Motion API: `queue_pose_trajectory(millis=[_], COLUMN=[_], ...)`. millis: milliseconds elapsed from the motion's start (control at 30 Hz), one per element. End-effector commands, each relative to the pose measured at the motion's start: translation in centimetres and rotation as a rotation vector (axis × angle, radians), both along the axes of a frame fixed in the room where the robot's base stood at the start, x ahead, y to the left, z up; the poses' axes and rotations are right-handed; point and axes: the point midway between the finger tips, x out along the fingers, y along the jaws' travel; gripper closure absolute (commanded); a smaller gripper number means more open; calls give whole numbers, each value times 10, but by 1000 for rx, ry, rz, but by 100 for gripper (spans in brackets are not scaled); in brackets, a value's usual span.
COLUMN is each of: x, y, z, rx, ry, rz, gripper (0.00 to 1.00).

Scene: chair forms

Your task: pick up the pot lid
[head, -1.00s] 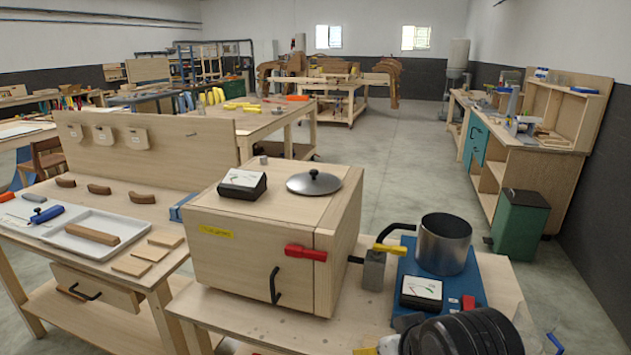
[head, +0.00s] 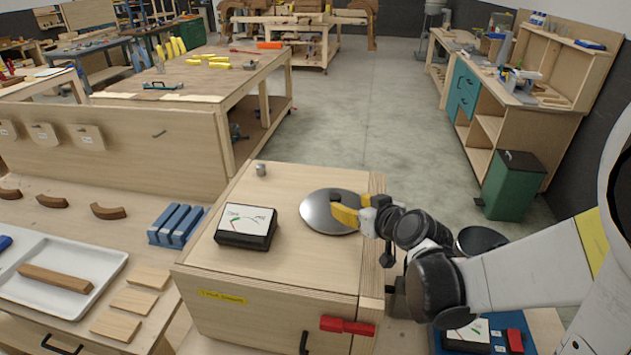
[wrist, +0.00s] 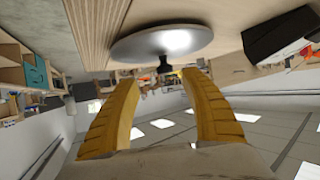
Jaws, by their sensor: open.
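The pot lid (head: 328,213) is a round, shiny metal disc lying on top of the wooden box (head: 272,285). The knob looks apart from both fingers.
A dial meter (head: 246,226) sits on the box left of the lid, and a small metal cylinder (head: 261,169) stands at its far edge. A red latch (head: 347,326) is on the box front. A blue stand with another meter (head: 466,335) is below my arm.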

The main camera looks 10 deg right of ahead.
Motion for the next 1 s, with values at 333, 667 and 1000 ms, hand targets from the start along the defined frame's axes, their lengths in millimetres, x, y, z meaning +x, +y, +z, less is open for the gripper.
queue_pose_trajectory(millis=[333,667,1000], x=[35,67,67], y=[12,22,22], z=[-15,-27,-27], rx=[0,1,0], ry=[1,1,2], rz=[2,0,0], gripper=[47,47,94])
